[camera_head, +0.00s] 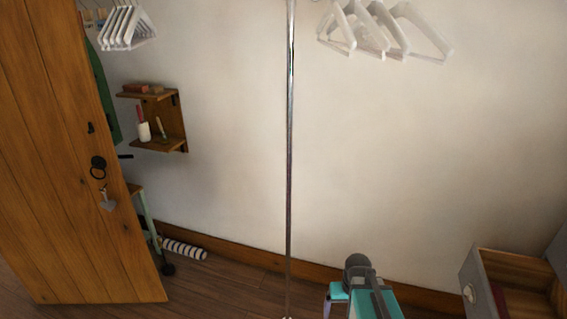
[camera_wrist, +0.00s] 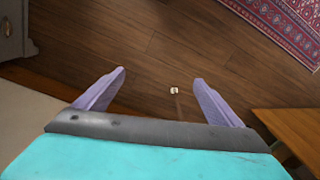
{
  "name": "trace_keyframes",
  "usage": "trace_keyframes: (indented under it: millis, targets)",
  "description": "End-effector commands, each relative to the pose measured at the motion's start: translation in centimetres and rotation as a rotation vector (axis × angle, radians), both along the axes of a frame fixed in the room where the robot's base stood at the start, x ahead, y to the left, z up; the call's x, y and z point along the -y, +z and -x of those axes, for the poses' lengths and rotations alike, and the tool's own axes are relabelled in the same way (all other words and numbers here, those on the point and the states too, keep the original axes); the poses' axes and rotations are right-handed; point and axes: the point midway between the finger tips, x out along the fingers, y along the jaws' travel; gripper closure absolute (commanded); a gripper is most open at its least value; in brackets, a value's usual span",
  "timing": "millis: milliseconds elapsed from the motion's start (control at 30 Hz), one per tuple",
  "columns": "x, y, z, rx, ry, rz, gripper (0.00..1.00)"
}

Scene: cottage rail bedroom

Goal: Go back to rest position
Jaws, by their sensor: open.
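My gripper (camera_wrist: 160,88) shows in the wrist view with its two purple fingers spread wide apart. Nothing is between the fingers; they hang over the dark wooden floor (camera_wrist: 165,45). A small whitish object (camera_wrist: 174,90) lies far below, beyond the fingers, too small to identify.
A chrome pole (camera_head: 290,150) stands upright left of my arm. White hangers (camera_head: 385,28) hang above. An open drawer (camera_head: 515,275) is at right, a wooden door (camera_head: 75,160) and a wall shelf (camera_head: 158,145) at left. A red patterned rug (camera_wrist: 285,25) lies on the floor.

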Motion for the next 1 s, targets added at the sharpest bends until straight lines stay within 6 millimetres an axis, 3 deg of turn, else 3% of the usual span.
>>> trace_keyframes:
  millis: [300,667,1000]
  targets:
    - [-4.0,-1.3,2.4,-0.023,0.029,0.020,0.11]
    - [-3.7,-9.7,6.4,-0.115,0.027,0.018,0.11]
    - [-3.6,-20.7,13.1,-0.248,0.027,0.015,0.11]
